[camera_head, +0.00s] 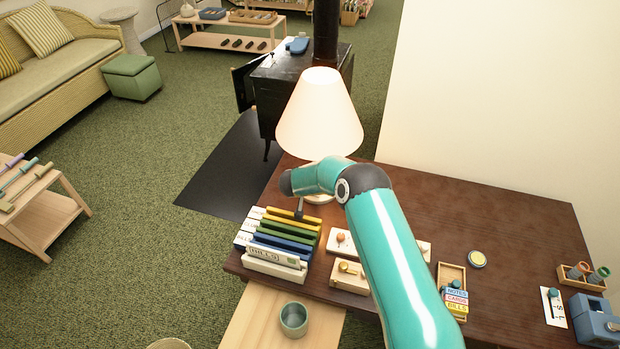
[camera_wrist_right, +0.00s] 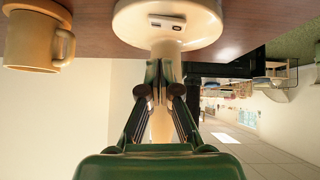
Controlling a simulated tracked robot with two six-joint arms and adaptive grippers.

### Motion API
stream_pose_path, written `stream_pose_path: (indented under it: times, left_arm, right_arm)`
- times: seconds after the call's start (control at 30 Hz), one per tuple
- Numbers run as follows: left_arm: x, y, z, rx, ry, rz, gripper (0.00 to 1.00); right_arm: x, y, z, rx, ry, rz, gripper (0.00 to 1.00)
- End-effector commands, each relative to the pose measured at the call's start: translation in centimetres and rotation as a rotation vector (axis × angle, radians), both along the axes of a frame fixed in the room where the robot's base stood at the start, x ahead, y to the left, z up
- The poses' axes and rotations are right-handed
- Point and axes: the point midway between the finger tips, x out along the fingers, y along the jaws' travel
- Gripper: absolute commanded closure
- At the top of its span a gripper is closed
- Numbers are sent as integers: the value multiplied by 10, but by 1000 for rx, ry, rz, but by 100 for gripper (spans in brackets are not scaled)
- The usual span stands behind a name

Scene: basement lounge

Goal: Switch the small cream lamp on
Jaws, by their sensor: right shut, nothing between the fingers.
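The small cream lamp (camera_head: 319,115) stands on the brown desk behind my right arm. Its shade looks bright and warm. My arm hides much of its foot. In the right wrist view, which is upside down, the lamp's round base (camera_wrist_right: 205,28) fills the top, with a small dark-and-light switch (camera_wrist_right: 167,22) on it. My right gripper (camera_wrist_right: 161,78) is shut and empty. Its fingertips overlap the stem just below the base in the picture; I cannot tell whether they touch. My left gripper is not in view.
A row of labelled binders (camera_head: 278,243) stands at the desk's left edge. A tan mug (camera_wrist_right: 36,40) is near the lamp base. A small organiser with cards (camera_head: 455,300) and a yellow-lidded tin (camera_head: 477,260) are right of my arm. The desk's back right (camera_head: 510,205) is clear.

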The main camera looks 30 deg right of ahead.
Motion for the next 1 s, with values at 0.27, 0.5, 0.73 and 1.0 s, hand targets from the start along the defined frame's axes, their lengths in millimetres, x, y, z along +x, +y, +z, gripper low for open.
stream_pose_path:
  times: [0.27, 0.5, 0.73, 1.0]
  left_arm:
    - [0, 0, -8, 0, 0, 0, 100]
    - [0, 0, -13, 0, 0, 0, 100]
    - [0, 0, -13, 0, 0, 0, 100]
    - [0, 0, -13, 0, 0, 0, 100]
  right_arm:
    - [-29, 22, 40, -1, -1, -1, 100]
    - [-51, 38, 67, 0, -1, -5, 100]
    - [-57, 42, 75, 0, 0, -9, 100]
    - [-57, 42, 75, 1, 1, -9, 100]
